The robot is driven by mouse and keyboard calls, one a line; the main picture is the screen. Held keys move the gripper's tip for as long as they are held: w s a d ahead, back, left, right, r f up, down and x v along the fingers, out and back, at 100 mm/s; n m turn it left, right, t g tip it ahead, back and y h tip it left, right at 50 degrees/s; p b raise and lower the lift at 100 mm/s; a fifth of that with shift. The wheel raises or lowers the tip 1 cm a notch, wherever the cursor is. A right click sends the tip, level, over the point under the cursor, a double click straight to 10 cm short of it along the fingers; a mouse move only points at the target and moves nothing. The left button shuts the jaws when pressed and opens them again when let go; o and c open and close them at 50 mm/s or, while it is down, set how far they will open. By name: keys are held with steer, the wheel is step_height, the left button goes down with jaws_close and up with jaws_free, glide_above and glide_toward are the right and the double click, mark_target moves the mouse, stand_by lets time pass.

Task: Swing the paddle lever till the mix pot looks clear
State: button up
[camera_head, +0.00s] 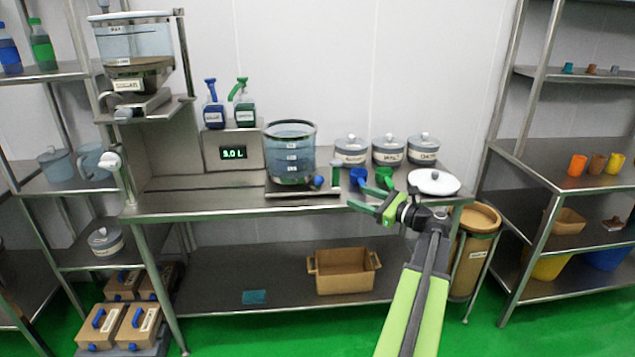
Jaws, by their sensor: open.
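The mix pot (290,150) is a clear round vessel with a dark rim and white level labels, standing on a steel base on the table.
Blue (357,177) and green (384,177) scoops lie behind my gripper, before several lidded jars (388,150). Spray bottles (214,105) and a lit display (233,153) stand left of the pot. The table's left front (200,203) is clear.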

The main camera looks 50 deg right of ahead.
mark_target(323, 182)
steer(key=w, duration=0.5)
steer(key=w+a, duration=0.1)
steer(key=w, duration=1.1)
steer(key=shift+a+r, duration=0.1)
steer(key=shift+a, duration=0.25)
jaws_close()
stand_by(0.5)
